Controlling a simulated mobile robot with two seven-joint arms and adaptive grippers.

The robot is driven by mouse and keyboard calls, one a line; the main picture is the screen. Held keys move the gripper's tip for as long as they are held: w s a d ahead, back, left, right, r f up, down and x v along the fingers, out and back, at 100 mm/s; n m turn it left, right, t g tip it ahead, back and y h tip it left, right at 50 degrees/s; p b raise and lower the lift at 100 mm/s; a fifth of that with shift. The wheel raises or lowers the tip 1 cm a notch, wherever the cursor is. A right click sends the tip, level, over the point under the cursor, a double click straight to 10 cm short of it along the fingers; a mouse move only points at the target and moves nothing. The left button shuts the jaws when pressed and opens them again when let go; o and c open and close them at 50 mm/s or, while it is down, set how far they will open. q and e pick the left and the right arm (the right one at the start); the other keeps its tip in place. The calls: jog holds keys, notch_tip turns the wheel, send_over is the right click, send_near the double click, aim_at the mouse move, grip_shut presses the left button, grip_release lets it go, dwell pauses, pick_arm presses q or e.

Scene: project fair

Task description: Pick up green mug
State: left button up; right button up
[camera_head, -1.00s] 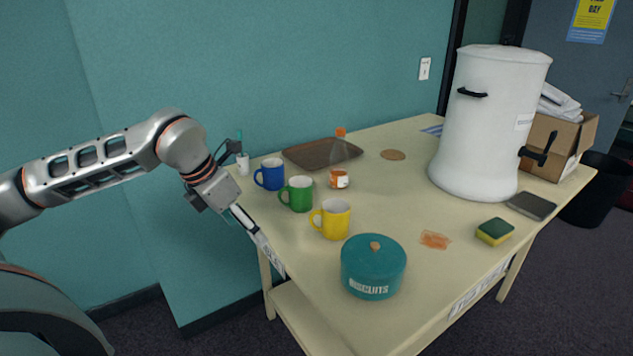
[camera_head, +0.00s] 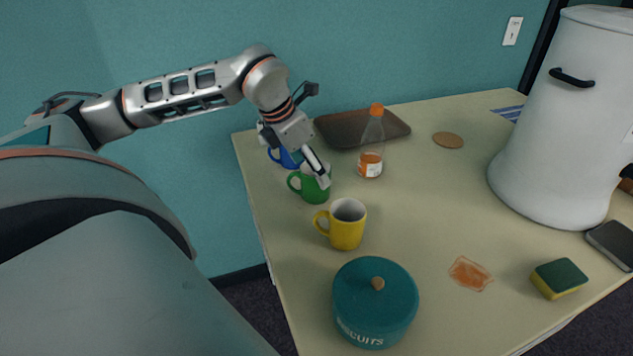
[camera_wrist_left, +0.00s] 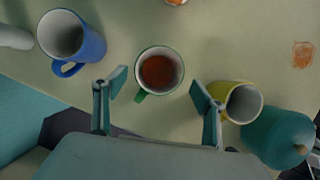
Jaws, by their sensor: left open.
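The green mug (camera_head: 313,188) stands upright on the table between the blue and yellow mugs, its handle to the left in the head view. In the left wrist view the green mug (camera_wrist_left: 158,76) shows brown liquid inside, and its handle points toward my gripper. My left gripper (camera_head: 322,178) is in front of and above the green mug in the head view, hiding part of its rim. In the wrist view the left gripper (camera_wrist_left: 158,92) has its fingers wide apart, with the mug a little beyond the gap between the tips.
The blue mug (camera_head: 286,158) and yellow mug (camera_head: 345,228) stand close on either side. A bottle (camera_head: 371,150) stands behind right, near a dark tray (camera_head: 350,128). A teal biscuit tin (camera_head: 375,305) is in front. The table's middle (camera_head: 430,200) is clear.

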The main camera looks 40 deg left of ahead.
pick_arm(q)
jog(key=x, duration=0.4)
jog(key=shift+s+a+f, duration=0.15)
jog(key=shift+a+f, duration=0.05)
jog(key=shift+f, duration=0.1)
jog(key=shift+w+f, duration=0.3)
jog(key=shift+f, duration=0.25)
jog(key=c, duration=1.5)
